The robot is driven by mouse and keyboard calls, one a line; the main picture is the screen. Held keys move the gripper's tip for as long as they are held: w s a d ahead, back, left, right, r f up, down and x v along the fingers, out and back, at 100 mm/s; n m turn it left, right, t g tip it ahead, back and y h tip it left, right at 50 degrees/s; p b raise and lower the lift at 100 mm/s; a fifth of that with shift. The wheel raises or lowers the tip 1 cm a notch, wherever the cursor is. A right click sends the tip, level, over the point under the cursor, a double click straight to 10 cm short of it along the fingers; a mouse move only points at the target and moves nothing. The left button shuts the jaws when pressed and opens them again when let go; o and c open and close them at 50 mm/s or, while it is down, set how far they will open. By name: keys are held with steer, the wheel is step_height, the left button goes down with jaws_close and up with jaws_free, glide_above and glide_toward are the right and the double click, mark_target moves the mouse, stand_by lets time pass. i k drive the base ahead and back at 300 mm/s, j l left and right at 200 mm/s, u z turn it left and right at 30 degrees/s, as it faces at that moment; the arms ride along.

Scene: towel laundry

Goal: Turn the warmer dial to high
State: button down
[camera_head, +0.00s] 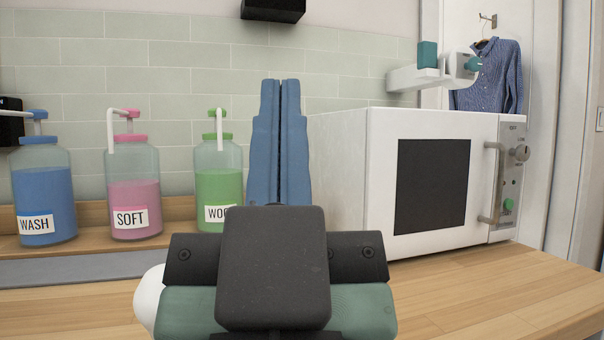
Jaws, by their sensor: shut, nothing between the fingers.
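The white warmer (380,180) stands on the wooden counter at the right, with a dark window in its front. A control panel (508,178) runs down its right edge, behind a vertical handle (491,190). The grey dial (521,153) sits high on this panel, with a small green button (508,205) below it. The dial's setting is too small to read. My gripper (280,83) points up and away, its two blue fingers shut together and empty. It is left of the warmer in the picture, apart from the dial.
Blue WASH (45,185), pink SOFT (134,190) and green WOOL (220,185) pump bottles stand at the left by the tiled wall. A white-and-teal wall fitting (428,75) and a hanging blue shirt (490,85) are above right. The counter (500,290) at front right is clear.

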mark_target(522, 152)
steer(key=l+u, duration=0.45)
steer(key=l, duration=0.2)
steer(key=l+u, duration=0.4)
steer(key=l, duration=0.25)
steer(key=k+l+u, duration=0.15)
steer(key=l+u, duration=0.3)
steer(key=l, duration=0.2)
steer(key=k+l, duration=0.1)
steer(key=l, duration=0.3)
steer(key=k+l, duration=0.15)
steer(key=l, duration=0.2)
steer(key=k+l+u, duration=0.1)
steer(key=l, duration=0.3)
steer(key=k+l, duration=0.15)
steer(key=l, duration=0.25)
steer(key=k+l, duration=0.15)
steer(key=l, duration=0.2)
steer(key=k+l, duration=0.1)
steer(key=l, duration=0.3)
steer(key=k+l+u, duration=0.1)
steer(key=l, duration=0.25)
steer(key=k, duration=0.05)
